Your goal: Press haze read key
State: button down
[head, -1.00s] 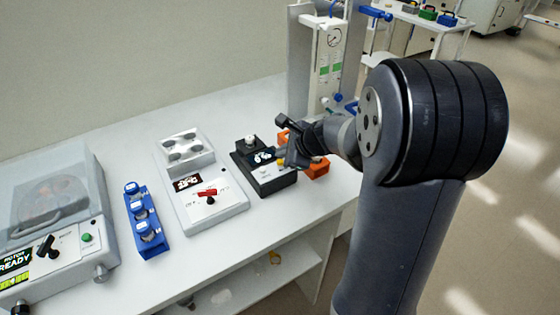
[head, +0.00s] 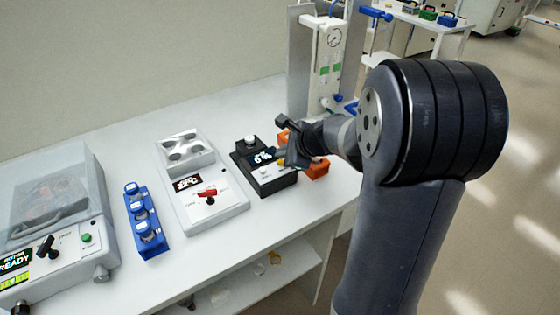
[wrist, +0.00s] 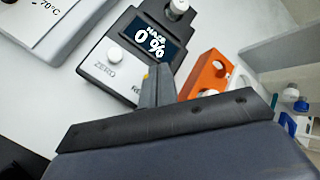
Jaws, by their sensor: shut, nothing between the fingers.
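The haze meter is a small black device (head: 243,158) on the white bench, left of my arm. In the wrist view its dark display (wrist: 151,42) reads "HAZE 0 %". Below the display is a light panel with a round white key (wrist: 115,54) marked "ZERO". A second label starting "RE" (wrist: 135,91) shows beside my fingers, and its key is mostly hidden, with a bit of yellow (wrist: 146,74) at the fingertips. My gripper (wrist: 157,72) is shut and empty, its tips over that part of the panel. I cannot tell whether they touch it.
An orange block (wrist: 206,75) with round holes stands close beside the meter. A hotplate-like unit with a red switch (head: 207,193), a blue vial rack (head: 152,246) and a lidded machine reading "READY" (head: 15,260) stand to the left. A gauge column (head: 333,40) rises behind.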

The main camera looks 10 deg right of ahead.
jog(key=shift+f, duration=0.15)
dwell(0.3)
jog(key=shift+f+b, duration=0.3)
jog(key=shift+b, duration=0.15)
jog(key=shift+f+b, duration=0.4)
dwell(0.4)
jog(key=shift+r, duration=0.15)
jog(key=shift+r+p, duration=0.7)
jog(key=shift+p, duration=0.05)
jog(key=shift+r+p, duration=2.25)
jog(key=shift+r, duration=0.25)
